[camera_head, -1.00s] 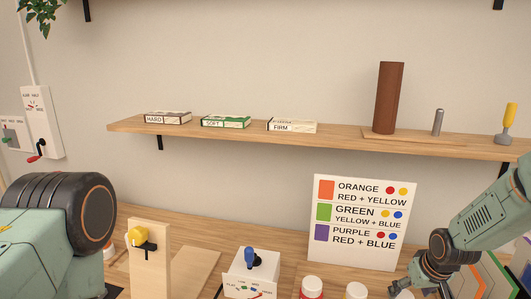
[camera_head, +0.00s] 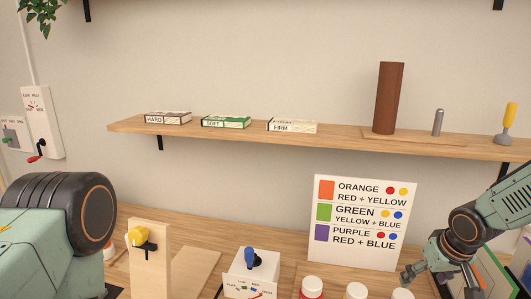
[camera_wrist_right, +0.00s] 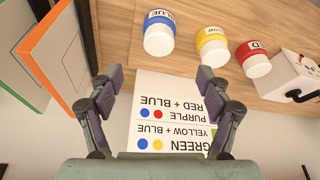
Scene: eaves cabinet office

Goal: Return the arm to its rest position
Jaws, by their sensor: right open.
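My right arm comes in from the right edge of the head view. Its gripper (camera_head: 424,274) is in front of the lower right corner of the colour chart (camera_head: 362,222), above the bench. In the right wrist view my right gripper (camera_wrist_right: 157,82) has its two fingers spread wide with nothing between them. The colour chart (camera_wrist_right: 165,115) and the blue-labelled jar (camera_wrist_right: 159,36) show beyond the fingers. My left arm fills the lower left of the head view, but its gripper is not visible.
Jars with white lids (camera_head: 312,286) stand on the bench below the chart. A white box with a blue lever (camera_head: 248,268) and a wooden post with a yellow knob (camera_head: 150,260) are further left. Coloured panels (camera_wrist_right: 68,50) stand close beside the right gripper. A shelf (camera_head: 240,137) runs above.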

